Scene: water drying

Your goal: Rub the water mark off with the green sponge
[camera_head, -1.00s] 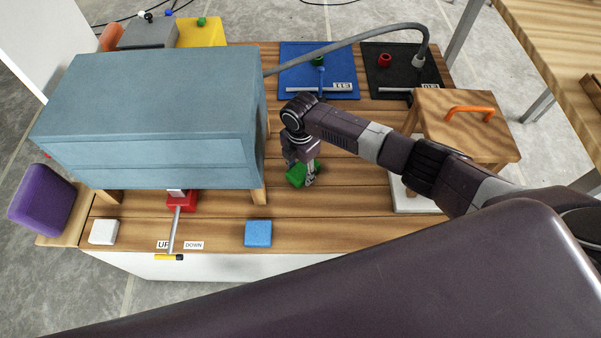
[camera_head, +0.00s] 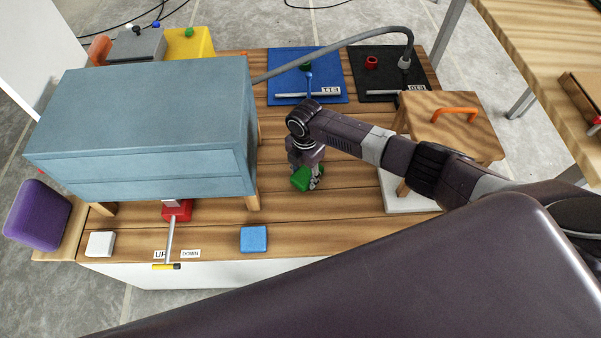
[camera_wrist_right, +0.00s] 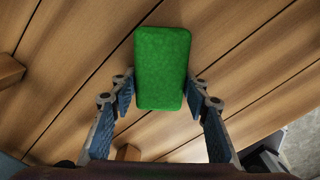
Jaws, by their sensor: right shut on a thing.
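The green sponge (camera_head: 301,179) is between the fingers of my right gripper (camera_head: 307,180), over the wooden table top to the right of the blue-grey box. In the right wrist view, the sponge (camera_wrist_right: 163,68) sits between the two blue-padded fingers of the gripper (camera_wrist_right: 160,92), which are shut on its sides. I cannot tell whether its underside touches the boards. I cannot make out a water mark on the wood; the sponge and gripper hide part of it. My left gripper is not in view.
The blue-grey box (camera_head: 140,125) stands on legs at the left. A blue sponge (camera_head: 254,239), white block (camera_head: 100,244) and red-based lever (camera_head: 171,237) are near the front edge. A small wooden stool (camera_head: 440,115) stands right. Blue (camera_head: 288,62) and black (camera_head: 372,62) mats lie behind.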

